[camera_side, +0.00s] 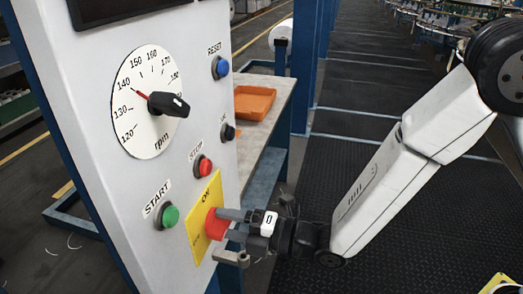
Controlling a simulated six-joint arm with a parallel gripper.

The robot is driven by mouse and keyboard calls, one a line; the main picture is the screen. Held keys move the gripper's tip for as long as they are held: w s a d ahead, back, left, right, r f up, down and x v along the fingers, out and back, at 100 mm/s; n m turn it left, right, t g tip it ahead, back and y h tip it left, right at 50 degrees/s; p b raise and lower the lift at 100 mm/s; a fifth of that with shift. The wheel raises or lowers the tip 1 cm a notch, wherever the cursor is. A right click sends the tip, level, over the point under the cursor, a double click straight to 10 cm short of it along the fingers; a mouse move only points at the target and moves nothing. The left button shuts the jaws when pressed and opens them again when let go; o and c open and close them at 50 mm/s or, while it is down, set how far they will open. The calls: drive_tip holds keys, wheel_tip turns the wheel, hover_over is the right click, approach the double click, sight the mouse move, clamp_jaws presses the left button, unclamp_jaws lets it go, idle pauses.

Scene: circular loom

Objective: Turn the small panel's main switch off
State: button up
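The main switch is a red knob (214,224) on a yellow plate (202,207) low on the grey-white panel (107,190). The plate reads "ON" above the knob; its smaller lower marking is too small to read. My gripper (226,225) is at the knob from the right, with its two dark fingertips one above the other and apart. The tips overlap the knob's right side in the picture. Whether they press on it is not clear. A white tag marked "0" shows by the gripper's body. The knob's far side is hidden.
The panel also bears an rpm dial with a black pointer knob (168,104), a green START button (169,216), a red STOP button (203,167), a blue RESET button (221,68) and a black knob (228,132). A metal bracket (231,257) juts out below my gripper. An orange tray (254,102) lies behind.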

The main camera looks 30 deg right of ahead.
drive_tip(key=v, duration=0.7)
idle(0.5)
drive_tip(key=shift+d, duration=0.1)
drive_tip(key=w+d+f+m+g+h, duration=0.2)
drive_tip(key=d+m+h, duration=0.3)
drive_tip(key=d+m, duration=0.25)
drive_tip(key=w+d+f+m+g+h, duration=0.1)
drive_tip(key=w+d+f+m+h, duration=0.15)
drive_tip(key=d+m+h, duration=0.4)
drive_tip(key=s+d+m+g+h, duration=0.1)
drive_tip(key=s+d+m+g, duration=0.6)
drive_tip(key=s+d+m, duration=0.3)
drive_tip(key=d+m, duration=0.3)
drive_tip(key=shift+s+f, duration=0.2)
drive_tip(key=shift+f, duration=0.1)
drive_tip(key=shift+d, duration=0.15)
